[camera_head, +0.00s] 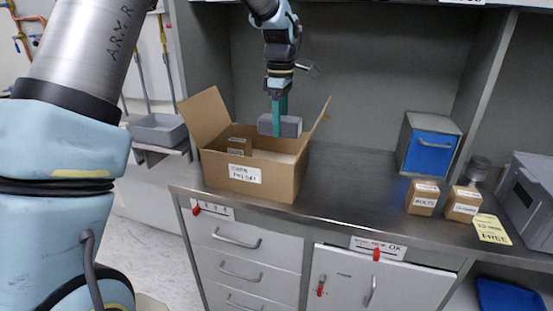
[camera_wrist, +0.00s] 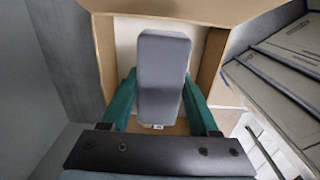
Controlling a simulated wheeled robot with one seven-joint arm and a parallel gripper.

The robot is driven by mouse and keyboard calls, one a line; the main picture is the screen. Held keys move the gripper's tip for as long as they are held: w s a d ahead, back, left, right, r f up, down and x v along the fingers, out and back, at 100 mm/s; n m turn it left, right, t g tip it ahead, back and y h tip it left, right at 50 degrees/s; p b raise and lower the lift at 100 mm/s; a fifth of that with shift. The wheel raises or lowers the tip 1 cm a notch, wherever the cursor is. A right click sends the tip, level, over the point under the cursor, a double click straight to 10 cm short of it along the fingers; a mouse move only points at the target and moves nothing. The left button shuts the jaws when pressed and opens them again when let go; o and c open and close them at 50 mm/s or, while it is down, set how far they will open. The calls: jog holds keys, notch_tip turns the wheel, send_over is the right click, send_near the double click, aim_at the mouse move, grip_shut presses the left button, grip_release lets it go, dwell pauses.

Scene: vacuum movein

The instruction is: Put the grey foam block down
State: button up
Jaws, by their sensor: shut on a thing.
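The grey foam block (camera_head: 280,126) is held between the teal fingers of my gripper (camera_head: 279,118), above the open cardboard box (camera_head: 258,183). In the wrist view the block (camera_wrist: 163,70) lies between the two fingers of my gripper (camera_wrist: 162,100), with the inside of the box (camera_wrist: 107,60) behind it. The block appears at about the height of the box's raised flaps. The box stands on the counter with flaps up and a white label on its front. A small brown carton (camera_head: 239,147) shows inside it at the left; part of the floor is hidden.
The metal counter (camera_head: 350,190) is clear right of the box. Further right are two small cartons (camera_head: 422,198) (camera_head: 463,204), a blue-fronted drawer unit (camera_head: 430,152), a yellow note (camera_head: 491,229) and a grey machine (camera_head: 530,200). A grey tray (camera_head: 157,131) sits at the left.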

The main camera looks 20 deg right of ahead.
notch_tip(320, 180, down, 11)
jog(key=shift+f+p, duration=0.1)
jog(key=shift+p, duration=0.9)
jog(key=shift+f, duration=0.1)
jog(key=o, duration=1.3)
notch_tip(320, 180, up, 12)
jog(key=shift+r+b, duration=0.15)
jog(key=shift+b, duration=1.1)
